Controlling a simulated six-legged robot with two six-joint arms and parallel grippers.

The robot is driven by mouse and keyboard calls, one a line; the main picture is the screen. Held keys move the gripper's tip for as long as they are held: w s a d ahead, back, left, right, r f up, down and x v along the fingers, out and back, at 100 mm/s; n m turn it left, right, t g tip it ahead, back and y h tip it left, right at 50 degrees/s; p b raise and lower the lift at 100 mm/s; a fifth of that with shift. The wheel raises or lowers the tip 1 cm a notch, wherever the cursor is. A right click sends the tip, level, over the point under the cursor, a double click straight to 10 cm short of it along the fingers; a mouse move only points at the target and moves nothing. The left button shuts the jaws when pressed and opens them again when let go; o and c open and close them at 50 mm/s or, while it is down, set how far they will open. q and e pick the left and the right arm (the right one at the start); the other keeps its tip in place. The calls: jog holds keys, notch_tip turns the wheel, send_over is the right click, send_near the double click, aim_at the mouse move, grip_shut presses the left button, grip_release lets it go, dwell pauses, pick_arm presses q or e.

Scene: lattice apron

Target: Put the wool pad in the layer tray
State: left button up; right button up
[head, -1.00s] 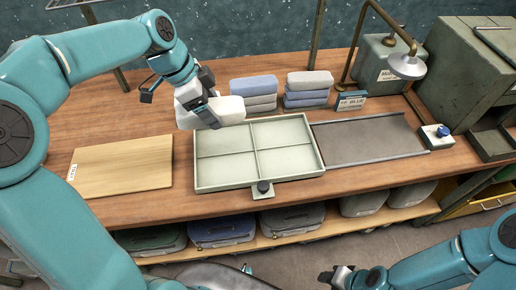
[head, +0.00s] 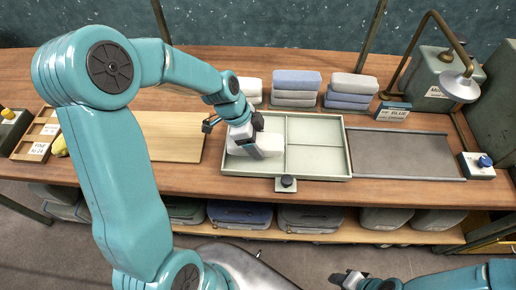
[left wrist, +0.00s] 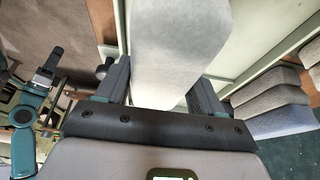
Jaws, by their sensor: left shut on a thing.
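The white wool pad (head: 268,143) is between the fingers of my left gripper (head: 240,133). The gripper is shut on it, over the left half of the layer tray (head: 318,160). The tray is shallow and pale green, with thin dividers and a dark knob at its front. I cannot tell whether the pad touches the tray floor. In the left wrist view the pale pad (left wrist: 165,55) sits between both fingers, with a tray panel behind it. My right gripper (head: 343,277) is low at the front, below the table edge; its jaws are too small to read.
Behind the tray are a white pad (head: 250,88), a blue-topped stack (head: 296,80) and a white-topped stack (head: 354,83). A wooden board (head: 170,135) lies left. A dark grey tray (head: 403,154), lamp (head: 460,86) and blue-button box (head: 478,165) stand right. The tray's right compartments are empty.

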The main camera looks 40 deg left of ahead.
pick_arm(q)
notch_tip(320, 180, down, 5)
jog(key=shift+r, duration=0.1)
jog(key=shift+a, duration=0.1)
jog(key=shift+f, duration=0.2)
jog(key=o, duration=0.7)
jog(key=shift+o, duration=0.2)
jog(key=shift+r, duration=0.15)
